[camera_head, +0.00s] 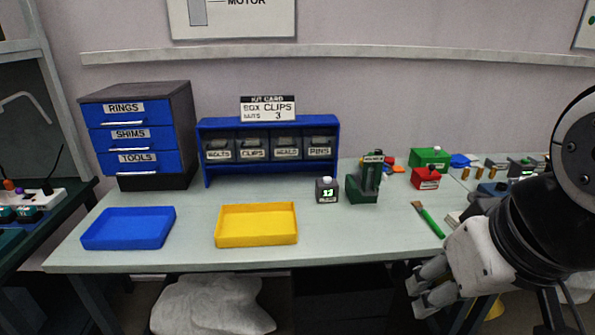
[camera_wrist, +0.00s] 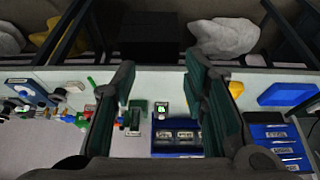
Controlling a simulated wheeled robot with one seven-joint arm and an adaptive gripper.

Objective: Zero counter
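The counter (camera_head: 327,191) is a small dark box on the table with a white button on top and a green lit display that seems to read 13. It stands upright between the yellow tray and a green device. In the wrist view the counter (camera_wrist: 161,110) shows small between my fingers, well beyond them. My gripper (camera_head: 425,289) is at the lower right in the head view, in front of the table edge and apart from the counter. In the wrist view its two fingers (camera_wrist: 163,85) are spread wide with nothing between them.
A blue tray (camera_head: 86,240) and yellow tray (camera_head: 257,241) lie at the front left. A green device (camera_head: 362,190) stands just right of the counter. A green-handled brush (camera_head: 432,224), a red box (camera_head: 425,178) and a green box (camera_head: 429,158) lie further right. Table in front of the counter is clear.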

